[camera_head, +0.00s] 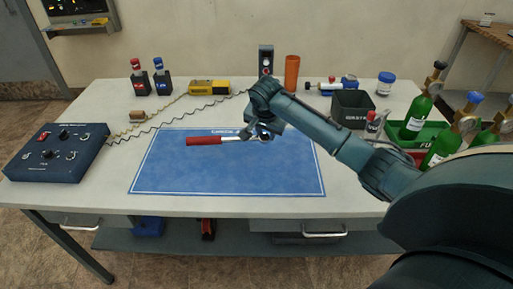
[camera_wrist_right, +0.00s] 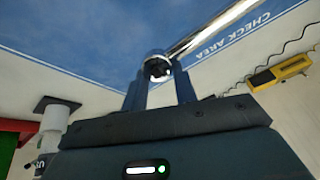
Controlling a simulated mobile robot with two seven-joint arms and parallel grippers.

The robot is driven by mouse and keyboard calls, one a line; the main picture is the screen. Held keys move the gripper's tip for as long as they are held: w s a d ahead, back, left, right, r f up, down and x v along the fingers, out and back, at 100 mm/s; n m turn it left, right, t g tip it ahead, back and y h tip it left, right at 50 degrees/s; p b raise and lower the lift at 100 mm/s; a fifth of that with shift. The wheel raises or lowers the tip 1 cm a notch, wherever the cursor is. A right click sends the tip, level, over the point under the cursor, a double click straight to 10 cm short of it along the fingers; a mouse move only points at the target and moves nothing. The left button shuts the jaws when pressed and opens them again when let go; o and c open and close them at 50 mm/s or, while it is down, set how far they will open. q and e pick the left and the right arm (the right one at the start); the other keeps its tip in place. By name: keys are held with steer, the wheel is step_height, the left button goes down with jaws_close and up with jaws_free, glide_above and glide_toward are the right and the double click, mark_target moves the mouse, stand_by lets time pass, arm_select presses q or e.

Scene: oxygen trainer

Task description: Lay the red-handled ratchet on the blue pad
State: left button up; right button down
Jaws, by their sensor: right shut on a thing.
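The red-handled ratchet (camera_head: 205,140) shows over the upper part of the blue pad (camera_head: 230,178), its red handle pointing left. My right gripper (camera_head: 262,132) is shut on its metal head end. In the right wrist view the round ratchet head (camera_wrist_right: 157,67) sits between the two fingertips of my right gripper (camera_wrist_right: 159,82), and the bright shaft runs to the upper right. The blue pad (camera_wrist_right: 80,35) fills the background there. I cannot tell whether the handle touches the pad. The red handle is outside the wrist view. My left gripper is not in view.
A blue control box (camera_head: 60,150) stands left of the pad. A yellow meter (camera_head: 209,87), an orange cup (camera_head: 291,72) and a dark bin (camera_head: 351,108) stand behind it. Green bottles (camera_head: 415,118) stand at the right. The front of the pad is clear.

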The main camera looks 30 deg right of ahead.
steer(key=shift+f, duration=2.6)
steer(key=c, duration=1.1)
jaws_free()
steer(key=v, duration=1.2)
steer(key=shift+p, duration=0.35)
steer(key=shift+a+f, duration=0.1)
steer(key=shift+a, duration=0.05)
